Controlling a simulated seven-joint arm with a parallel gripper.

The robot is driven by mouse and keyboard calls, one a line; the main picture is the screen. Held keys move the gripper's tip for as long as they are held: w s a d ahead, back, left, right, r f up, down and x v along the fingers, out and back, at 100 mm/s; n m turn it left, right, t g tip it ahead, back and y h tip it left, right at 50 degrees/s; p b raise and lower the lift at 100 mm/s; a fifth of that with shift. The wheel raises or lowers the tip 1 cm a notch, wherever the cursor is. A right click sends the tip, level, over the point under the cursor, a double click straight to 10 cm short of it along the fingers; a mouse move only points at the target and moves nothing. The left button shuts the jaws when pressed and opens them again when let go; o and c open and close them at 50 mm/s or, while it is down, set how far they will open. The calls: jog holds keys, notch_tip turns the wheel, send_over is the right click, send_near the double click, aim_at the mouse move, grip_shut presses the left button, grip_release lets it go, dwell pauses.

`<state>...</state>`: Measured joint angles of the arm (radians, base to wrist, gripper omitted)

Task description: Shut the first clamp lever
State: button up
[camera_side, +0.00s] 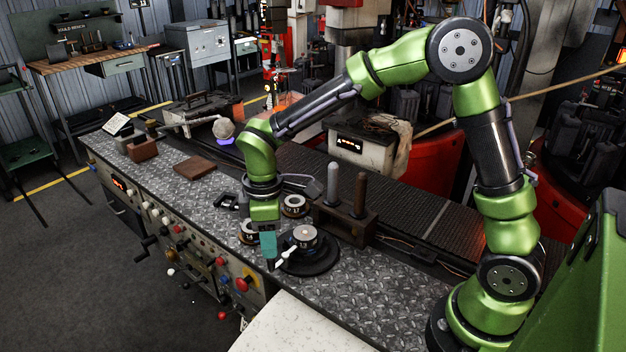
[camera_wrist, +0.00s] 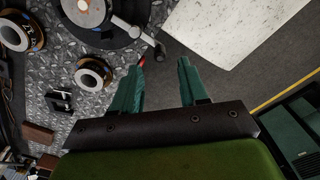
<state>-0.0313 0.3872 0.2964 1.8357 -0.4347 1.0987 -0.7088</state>
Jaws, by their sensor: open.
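The mould labelled L3 (camera_side: 305,237) sits on a round black turntable (camera_side: 318,264) on the metal bench. A pale clamp lever (camera_side: 287,254) sticks out from its near left side towards my gripper. In the wrist view the lever (camera_wrist: 136,33) reaches out over the turntable's edge (camera_wrist: 92,48), and its dark end lies just beyond my fingertips. My gripper (camera_side: 270,262) points down beside the lever's outer end. In the wrist view my gripper (camera_wrist: 162,64) is open, with nothing between its teal fingers. I cannot tell whether a finger touches the lever.
Two more ring-shaped moulds, L7 (camera_side: 294,205) and L4 (camera_side: 249,231), stand behind and left of the turntable. A wooden block (camera_side: 345,222) with two upright rods stands behind right. A pale speckled worktop (camera_side: 300,327) lies in front. Control knobs line the bench front.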

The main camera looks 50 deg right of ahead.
notch_tip(320, 180, up, 12)
jog(key=shift+f, duration=0.25)
dwell(0.6)
jog(key=s+d+r+m+t+y, duration=0.1)
jog(key=s+d+m+t, duration=0.2)
jog(key=s+m, duration=0.3)
jog(key=s+d+r+m+t+y, duration=0.1)
jog(key=s+d+m+t, duration=0.3)
jog(key=s+m, duration=0.3)
jog(key=shift+s+d+r, duration=0.35)
jog(key=shift+s+r, duration=0.05)
jog(key=shift+s, duration=0.75)
